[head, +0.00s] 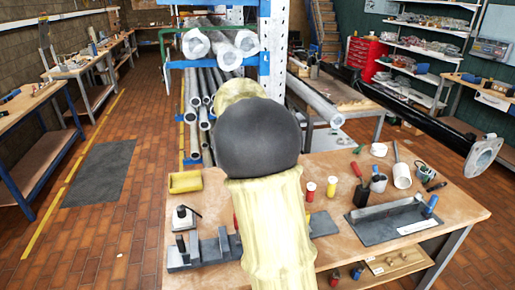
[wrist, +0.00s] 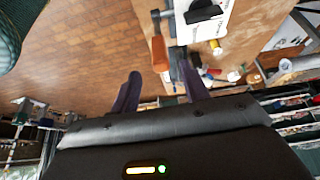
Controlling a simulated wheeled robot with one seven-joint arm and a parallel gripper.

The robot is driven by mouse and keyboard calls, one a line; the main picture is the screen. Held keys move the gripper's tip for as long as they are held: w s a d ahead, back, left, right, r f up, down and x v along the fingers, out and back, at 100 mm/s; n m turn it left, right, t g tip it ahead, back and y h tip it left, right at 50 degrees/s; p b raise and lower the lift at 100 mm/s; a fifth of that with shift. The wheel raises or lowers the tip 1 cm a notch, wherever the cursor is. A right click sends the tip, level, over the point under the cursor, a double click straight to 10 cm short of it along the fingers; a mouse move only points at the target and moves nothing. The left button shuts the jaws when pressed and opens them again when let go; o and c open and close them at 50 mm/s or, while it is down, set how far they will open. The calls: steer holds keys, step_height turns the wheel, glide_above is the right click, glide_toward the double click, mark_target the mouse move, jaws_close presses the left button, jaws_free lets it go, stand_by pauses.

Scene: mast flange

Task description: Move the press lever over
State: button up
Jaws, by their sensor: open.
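A small press-like device (head: 184,217) with a pale body, a dark knob and a thin lever stands at the left end of the bench, at the back of a dark metal fixture (head: 208,251). I cannot tell for sure that its thin arm is the press lever. My cream-sleeved arm covers the middle of the head view and hides my gripper there. In the wrist view my gripper (wrist: 159,68) is open, its two dark fingers apart. An orange-brown bar (wrist: 159,54) shows beyond the fingertips; I cannot tell whether it is the lever or how far off it is.
The wooden bench (head: 335,229) also bears red and yellow cans, a yellow bin (head: 185,182), a dark tray (head: 392,222) and cups. A rack of pipes (head: 221,45) stands behind it. A long dark pipe (head: 425,120) crosses at the right.

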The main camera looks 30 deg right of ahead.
steer(key=s+v, duration=0.1)
steer(key=v, duration=0.6)
steer(key=shift+w+a+r, duration=0.15)
steer(key=shift+w+r, duration=0.2)
steer(key=shift+w, duration=0.2)
steer(key=s+a+f+n+t+y, duration=0.2)
steer(key=s+a+f+n, duration=0.5)
steer(key=f+n, duration=0.3)
steer(key=s+a+f+n+t+y, duration=0.2)
steer(key=s+a+f+n+y, duration=0.1)
steer(key=s+a+f+n, duration=0.5)
step_height(320, 180, down, 4)
steer(key=a+n, duration=0.2)
steer(key=n, duration=0.1)
steer(key=shift+s+a, duration=0.15)
steer(key=shift+a, duration=0.05)
steer(key=shift+d+r, duration=0.1)
